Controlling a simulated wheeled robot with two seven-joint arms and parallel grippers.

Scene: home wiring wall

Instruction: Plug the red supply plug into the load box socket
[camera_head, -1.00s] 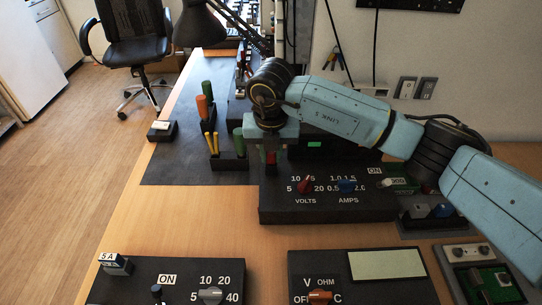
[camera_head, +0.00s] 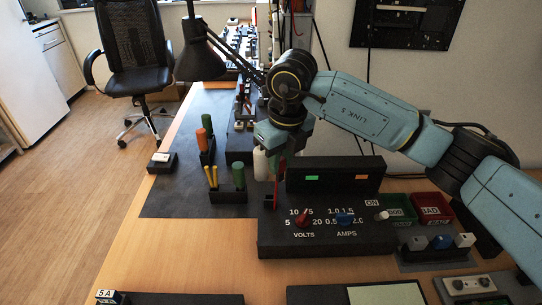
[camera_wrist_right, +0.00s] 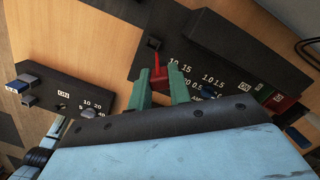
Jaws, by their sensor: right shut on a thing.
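My right gripper (camera_head: 275,152) is over the back left of the black supply box (camera_head: 370,232), the one with the VOLTS and AMPS knobs. It is shut on a red piece, which looks like the red supply plug (camera_head: 282,169), and hangs above the box. In the right wrist view the green fingers of my right gripper (camera_wrist_right: 160,88) have red between them. A small upright red piece (camera_head: 270,200) stands at the box's back left; whether it joins the held plug is unclear. I cannot pick out the load box socket for sure. My left gripper is not in view.
A holder with yellow and green tools (camera_head: 228,194) and an orange-handled tool (camera_head: 207,155) stand left of the gripper. A black desk lamp (camera_head: 199,60) is behind. Green and red bins (camera_head: 432,208) sit right. Bare wood (camera_head: 190,255) is clear at front left.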

